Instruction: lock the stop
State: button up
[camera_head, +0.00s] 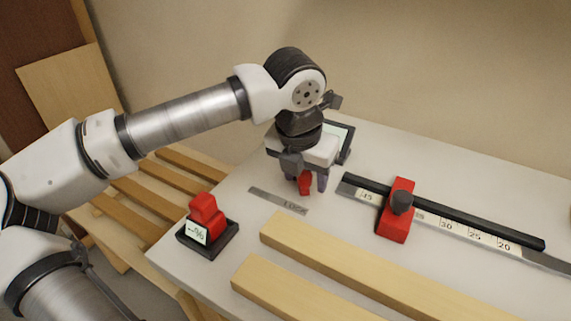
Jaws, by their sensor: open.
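The stop is a red block (394,227) with a dark round knob (402,202) on top. It sits across a black rail (465,220) that runs beside a numbered scale (475,237) at the right of the bench. My gripper (311,187) points down over the bench, to the left of the stop and apart from it. Its jaws are open. A small red piece (304,184) shows between the fingers; I cannot tell whether it touches them or lies behind. The lock state of the knob cannot be seen.
Two wooden boards (340,268) lie along the bench front. A red object (207,214) stands on a black tray (218,242) at the left corner. A short metal ruler (277,200) lies below my gripper. A dark-framed panel (346,142) stands behind it. Wooden slats (175,183) are at left.

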jog(key=shift+r, duration=0.1)
jog(key=shift+r+p, duration=2.6)
jog(key=shift+r, duration=1.85)
jog(key=shift+f, duration=0.1)
